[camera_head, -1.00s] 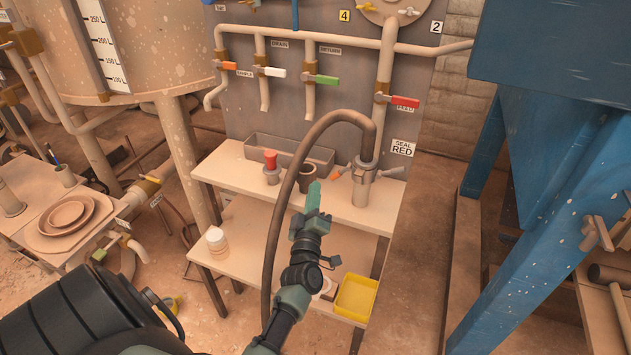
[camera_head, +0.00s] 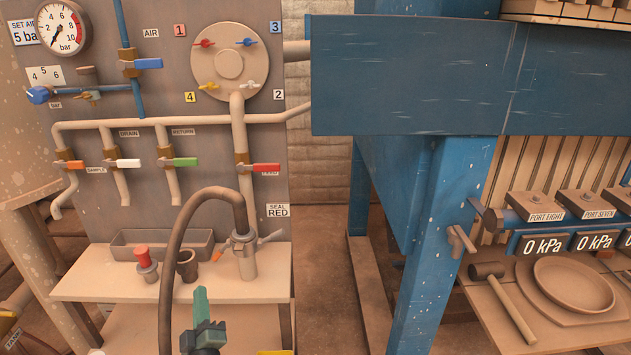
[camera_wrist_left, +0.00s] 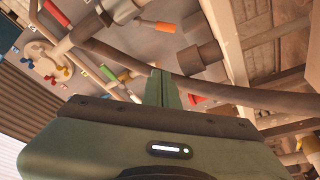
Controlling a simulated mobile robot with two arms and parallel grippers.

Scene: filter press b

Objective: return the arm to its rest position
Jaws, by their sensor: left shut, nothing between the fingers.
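My left gripper (camera_head: 201,304) is at the bottom of the head view, pointing up, in front of the bench shelf. Its green fingers are closed together with nothing between them. In the left wrist view the shut fingers (camera_wrist_left: 162,88) point toward the valve panel. A dark brown hose (camera_head: 166,270) arches just left of the gripper in the head view; it also crosses behind the fingers in the left wrist view (camera_wrist_left: 220,92). I cannot tell whether hose and gripper touch. My right gripper is not in view.
The shelf (camera_head: 215,290) holds a red-topped fitting (camera_head: 146,262), a dark cup (camera_head: 187,266), a grey tray (camera_head: 160,243) and a metal canister (camera_head: 245,262). Blue press legs (camera_head: 430,240) stand right. A mallet (camera_head: 515,300) and round dish (camera_head: 573,285) lie on a side table. Floor between shows clear.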

